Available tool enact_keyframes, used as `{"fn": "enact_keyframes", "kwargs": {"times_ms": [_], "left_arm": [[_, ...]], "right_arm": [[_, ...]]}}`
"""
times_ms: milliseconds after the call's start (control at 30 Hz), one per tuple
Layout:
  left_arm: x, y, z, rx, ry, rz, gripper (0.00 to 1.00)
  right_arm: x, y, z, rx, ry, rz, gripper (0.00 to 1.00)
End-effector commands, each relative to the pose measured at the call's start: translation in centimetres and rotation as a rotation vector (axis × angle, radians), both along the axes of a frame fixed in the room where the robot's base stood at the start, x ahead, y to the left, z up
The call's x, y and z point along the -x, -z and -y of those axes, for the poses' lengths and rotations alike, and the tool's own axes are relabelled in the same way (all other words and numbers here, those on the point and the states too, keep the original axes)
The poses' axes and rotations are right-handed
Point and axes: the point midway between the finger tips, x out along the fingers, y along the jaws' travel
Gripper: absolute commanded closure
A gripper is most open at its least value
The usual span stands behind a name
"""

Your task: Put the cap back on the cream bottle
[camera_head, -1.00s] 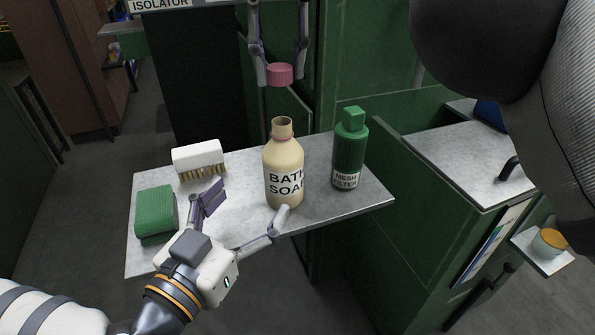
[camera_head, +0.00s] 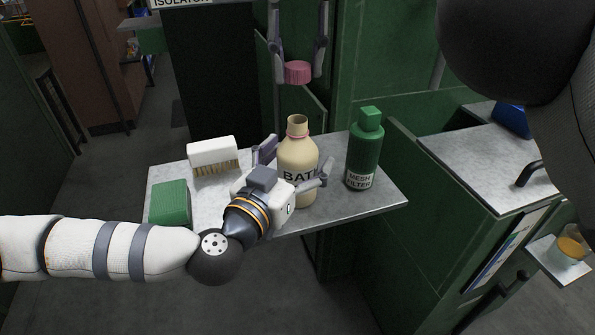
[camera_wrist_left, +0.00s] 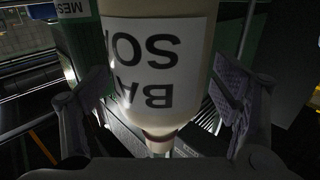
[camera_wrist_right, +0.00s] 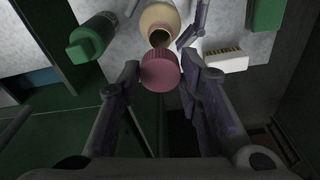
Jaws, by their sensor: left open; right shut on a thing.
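The cream bottle (camera_head: 297,152), labelled as bath soap, stands upright and uncapped on a small grey table. My left gripper (camera_head: 294,165) is open, with its fingers on either side of the bottle's body. The left wrist view shows the bottle (camera_wrist_left: 158,85) upside down between the spread fingers, with a gap at the right finger. My right gripper (camera_head: 298,66) is shut on the pink cap (camera_head: 298,72), holding it above and behind the bottle. In the right wrist view the cap (camera_wrist_right: 160,72) is between the fingertips, beside the bottle's open mouth (camera_wrist_right: 159,38).
A green mesh filter bottle (camera_head: 365,150) stands close right of the cream bottle. A white brush (camera_head: 213,156) and a green sponge block (camera_head: 170,203) lie on the left of the table (camera_head: 385,200). Green cabinets stand behind and to the right.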

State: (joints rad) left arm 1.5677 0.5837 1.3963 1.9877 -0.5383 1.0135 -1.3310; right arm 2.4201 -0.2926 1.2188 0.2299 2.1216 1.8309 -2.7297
Motion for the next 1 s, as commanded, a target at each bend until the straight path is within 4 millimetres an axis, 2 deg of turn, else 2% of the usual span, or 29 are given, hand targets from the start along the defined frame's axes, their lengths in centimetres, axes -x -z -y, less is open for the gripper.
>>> {"fn": "enact_keyframes", "kwargs": {"times_ms": [233,267,567,767,1000], "left_arm": [[-0.1,0.0,0.0,0.000,0.000,0.000,0.19],[-0.1,0.0,0.0,0.000,0.000,0.000,0.23],[0.0,0.0,0.0,0.000,0.000,0.000,0.91],[0.0,0.0,0.0,0.000,0.000,0.000,0.93],[0.0,0.0,0.0,0.000,0.000,0.000,0.93]], "right_arm": [[0.0,0.0,0.0,0.000,0.000,0.000,0.78],[0.0,0.0,0.0,0.000,0.000,0.000,0.78],[0.0,0.0,0.0,0.000,0.000,0.000,0.78],[0.0,0.1,0.0,0.001,0.000,-0.001,0.78],[-0.1,2.3,0.1,0.002,-0.002,-0.003,0.78]]}}
